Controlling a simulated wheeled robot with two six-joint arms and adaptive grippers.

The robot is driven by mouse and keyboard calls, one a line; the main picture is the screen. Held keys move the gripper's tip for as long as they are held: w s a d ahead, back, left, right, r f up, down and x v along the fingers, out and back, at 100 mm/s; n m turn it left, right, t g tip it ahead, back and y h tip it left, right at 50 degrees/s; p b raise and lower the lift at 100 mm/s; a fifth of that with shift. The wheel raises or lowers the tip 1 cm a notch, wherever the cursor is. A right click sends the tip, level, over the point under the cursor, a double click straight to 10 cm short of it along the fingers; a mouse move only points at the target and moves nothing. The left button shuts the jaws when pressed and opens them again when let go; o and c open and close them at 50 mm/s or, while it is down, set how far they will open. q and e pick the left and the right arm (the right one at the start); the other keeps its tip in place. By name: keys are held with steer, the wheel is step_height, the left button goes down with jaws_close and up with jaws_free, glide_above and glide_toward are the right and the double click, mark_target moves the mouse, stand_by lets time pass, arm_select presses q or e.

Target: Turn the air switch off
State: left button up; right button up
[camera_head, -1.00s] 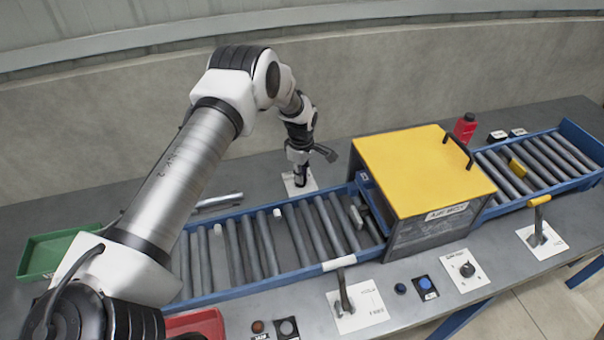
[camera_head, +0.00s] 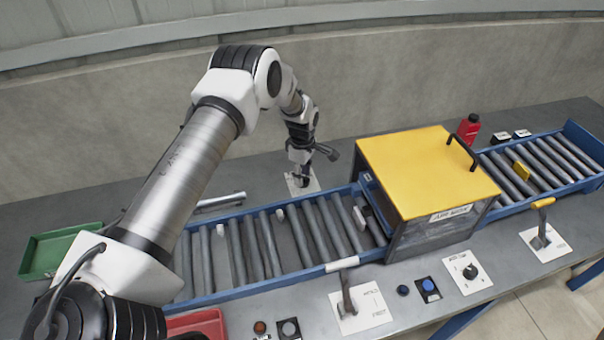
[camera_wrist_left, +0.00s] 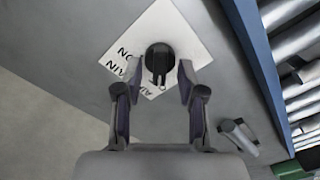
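The air switch is a black rotary knob (camera_wrist_left: 160,58) on a white plate (camera_wrist_left: 190,35) lettered "AIR MAIN" and "ON", seen upside down in the left wrist view. A bar on the knob points toward the bottom of that view. In the head view the plate (camera_head: 312,186) lies on the bench behind the conveyor, partly covered by my gripper. My left gripper (camera_head: 301,181) is over it, pointing down. In the left wrist view its two fingers (camera_wrist_left: 158,82) are apart, one on each side of the knob's bar. I cannot tell whether they touch it. My right gripper is not in view.
The blue-framed roller conveyor (camera_head: 270,285) runs in front of the switch, into a yellow-topped box (camera_head: 425,170). A metal bar (camera_head: 220,200) lies left of the gripper and a green tray (camera_head: 55,250) further left. A lever on a plate (camera_head: 365,312) stands at the front.

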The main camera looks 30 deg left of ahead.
arm_select(q)
step_height(320, 180, up, 12)
steer(key=shift+f, duration=0.15)
steer(key=shift+a, duration=0.15)
stand_by(0.3)
